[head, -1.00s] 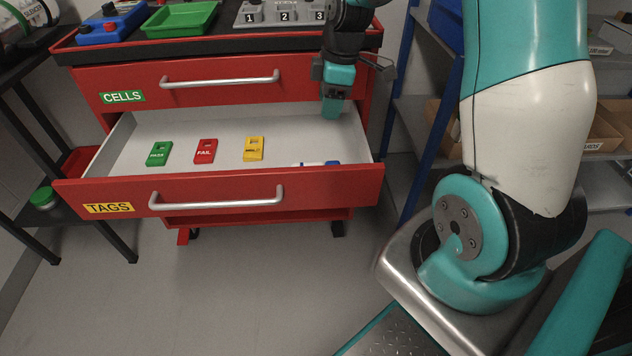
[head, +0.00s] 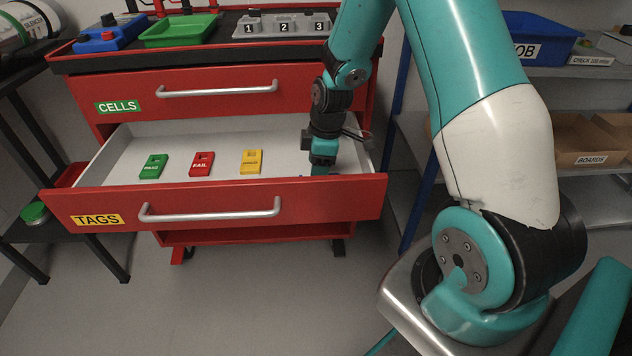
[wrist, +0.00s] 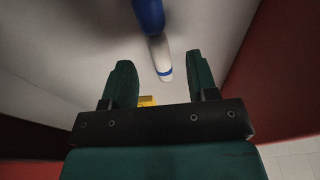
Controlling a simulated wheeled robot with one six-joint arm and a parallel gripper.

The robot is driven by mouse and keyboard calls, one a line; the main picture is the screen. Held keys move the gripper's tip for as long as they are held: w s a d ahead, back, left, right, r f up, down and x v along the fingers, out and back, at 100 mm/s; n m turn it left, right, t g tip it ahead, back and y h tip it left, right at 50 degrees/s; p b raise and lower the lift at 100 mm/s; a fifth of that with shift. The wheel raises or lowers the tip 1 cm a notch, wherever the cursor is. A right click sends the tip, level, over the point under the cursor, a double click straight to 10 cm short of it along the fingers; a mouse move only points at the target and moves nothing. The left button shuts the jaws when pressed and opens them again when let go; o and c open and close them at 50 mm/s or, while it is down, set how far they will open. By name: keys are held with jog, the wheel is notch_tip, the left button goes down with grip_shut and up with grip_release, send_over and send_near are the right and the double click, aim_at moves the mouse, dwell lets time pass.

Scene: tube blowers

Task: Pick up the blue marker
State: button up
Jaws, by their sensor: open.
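The blue marker (wrist: 159,52) lies on the floor of the open TAGS drawer (head: 230,203). In the wrist view its blue cap is at the top and its white body with a blue band reaches down between my fingers. My gripper (wrist: 162,80) is open and empty, with the marker ahead of the gap between its fingers and no clear contact. In the head view my gripper (head: 320,172) is low inside the drawer at the right, and the marker is hidden behind the drawer front and the gripper.
Green (head: 153,166), red (head: 202,164) and yellow (head: 251,162) tags lie in the drawer to the left of my gripper. The drawer's front wall and right side are close to my gripper. The closed CELLS drawer (head: 190,102) is above and behind.

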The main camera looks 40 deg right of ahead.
notch_tip(320, 180, down, 3)
jog(key=shift+w+a+r, duration=0.1)
jog(key=shift+w+a, duration=0.05)
jog(key=shift+c, duration=0.4)
grip_shut()
